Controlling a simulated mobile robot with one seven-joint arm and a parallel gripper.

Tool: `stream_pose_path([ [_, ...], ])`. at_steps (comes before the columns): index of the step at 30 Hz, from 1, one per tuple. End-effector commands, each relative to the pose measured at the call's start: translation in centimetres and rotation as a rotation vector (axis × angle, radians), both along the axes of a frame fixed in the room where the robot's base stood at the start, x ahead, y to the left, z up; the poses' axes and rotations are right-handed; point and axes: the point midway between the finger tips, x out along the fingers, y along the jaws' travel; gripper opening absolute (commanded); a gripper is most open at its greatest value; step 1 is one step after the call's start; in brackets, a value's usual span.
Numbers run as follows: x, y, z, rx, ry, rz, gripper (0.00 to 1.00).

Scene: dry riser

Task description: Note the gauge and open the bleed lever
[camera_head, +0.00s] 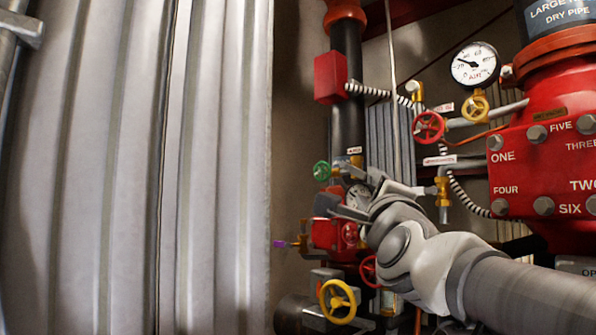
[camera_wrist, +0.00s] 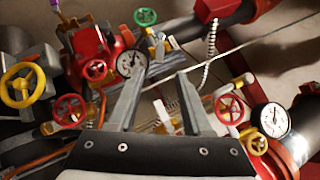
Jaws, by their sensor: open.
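A round white gauge (camera_head: 474,64) marked AIR stands at upper right in the head view. Its dark needle points to the upper left; the exact reading is too small to tell. A second white gauge (camera_head: 358,198) is partly hidden behind my gripper (camera_head: 338,207); it also shows in the wrist view (camera_wrist: 131,63), beside the left finger. A purple-tipped lever (camera_head: 284,244) sticks out left from the red valve body. No readable label shows which part is the bleed lever. My gripper, also in the wrist view (camera_wrist: 161,69), is open and empty in front of the piping.
Around my gripper are a green handwheel (camera_head: 322,171), a yellow handwheel (camera_head: 338,301) and red handwheels (camera_head: 429,127). A large red valve (camera_head: 555,150) fills the right. A grey corrugated panel (camera_head: 140,160) covers the left. A striped hose (camera_head: 385,91) runs behind.

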Motion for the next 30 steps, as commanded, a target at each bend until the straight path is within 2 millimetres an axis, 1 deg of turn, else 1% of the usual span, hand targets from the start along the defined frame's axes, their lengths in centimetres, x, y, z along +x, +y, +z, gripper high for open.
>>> stream_pose_path([
  [1,1.0,0.0,0.4,-0.001,0.003,0.001,0.50],
  [9,5.4,-0.3,2.1,-0.002,0.002,0.000,0.50],
  [15,7.7,-0.5,3.0,-0.001,0.001,0.000,0.50],
  [21,8.7,-0.6,3.2,-0.001,0.001,0.001,0.50],
  [29,8.8,-0.6,3.2,-0.001,0.001,0.001,0.50],
  [30,8.8,-0.6,3.2,-0.001,0.001,0.001,0.46],
])
